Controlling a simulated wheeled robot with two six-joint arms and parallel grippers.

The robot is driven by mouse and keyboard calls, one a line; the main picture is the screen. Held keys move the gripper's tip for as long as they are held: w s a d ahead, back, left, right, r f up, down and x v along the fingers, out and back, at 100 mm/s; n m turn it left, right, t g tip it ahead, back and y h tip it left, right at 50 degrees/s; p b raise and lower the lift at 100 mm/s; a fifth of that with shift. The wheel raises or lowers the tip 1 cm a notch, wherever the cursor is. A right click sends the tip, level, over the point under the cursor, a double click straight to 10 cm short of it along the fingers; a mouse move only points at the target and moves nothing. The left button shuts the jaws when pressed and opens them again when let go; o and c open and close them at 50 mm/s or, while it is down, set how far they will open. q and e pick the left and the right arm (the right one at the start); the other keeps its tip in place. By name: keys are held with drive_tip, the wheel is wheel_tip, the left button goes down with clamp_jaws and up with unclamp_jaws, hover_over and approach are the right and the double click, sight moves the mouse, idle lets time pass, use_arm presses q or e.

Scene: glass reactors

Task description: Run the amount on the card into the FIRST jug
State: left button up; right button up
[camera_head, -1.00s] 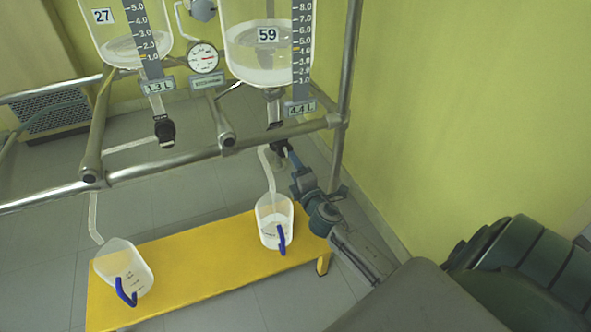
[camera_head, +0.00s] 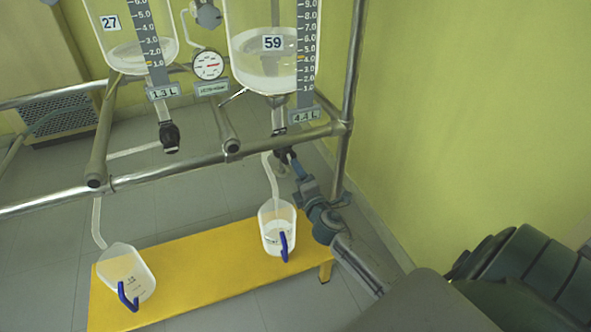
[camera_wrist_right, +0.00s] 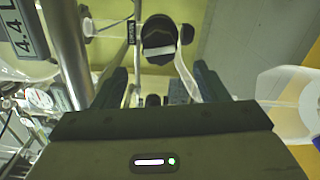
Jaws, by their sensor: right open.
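Two glass vessels hang on the rack: vessel 27 (camera_head: 120,45) at left with a 1.3 L plate (camera_head: 163,92), and vessel 59 (camera_head: 255,70) at right with a 4.4 L plate (camera_head: 304,116). Both hold some clear liquid. A black outlet valve (camera_head: 169,137) sits under vessel 27. My right gripper (camera_head: 289,158) is open at the black valve under vessel 59; its fingers straddle the space below the black knob (camera_wrist_right: 158,38) in the wrist view. A jug with a blue handle (camera_head: 125,272) stands at left, another (camera_head: 275,228) at right. My left gripper is out of view.
Both jugs stand on a yellow bench (camera_head: 205,262) below hoses (camera_head: 98,222). A steel rail (camera_head: 195,162) crosses in front of the vessels. A pressure gauge (camera_head: 208,65) sits between them. A yellow-green wall (camera_head: 460,120) is at right.

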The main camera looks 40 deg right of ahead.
sight(287, 155)
drive_tip(key=w+n+p, duration=0.1)
drive_tip(key=w+n, duration=0.1)
drive_tip(key=n, duration=0.3)
drive_tip(key=w+d+n+p, duration=0.1)
drive_tip(key=w+n, duration=0.2)
drive_tip(key=n, duration=0.3)
drive_tip(key=w+d+n+p, duration=0.1)
drive_tip(key=w+n, duration=0.2)
drive_tip(key=n, duration=0.3)
drive_tip(key=shift+w+d, duration=0.1)
drive_tip(key=shift+w, duration=0.15)
drive_tip(key=shift+w+d, duration=0.15)
drive_tip(key=shift+w, duration=0.45)
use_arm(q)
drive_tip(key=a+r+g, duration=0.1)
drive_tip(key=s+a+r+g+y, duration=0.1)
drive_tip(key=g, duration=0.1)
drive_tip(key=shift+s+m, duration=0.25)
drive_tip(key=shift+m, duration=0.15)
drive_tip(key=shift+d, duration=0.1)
use_arm(e)
drive_tip(key=c, duration=1)
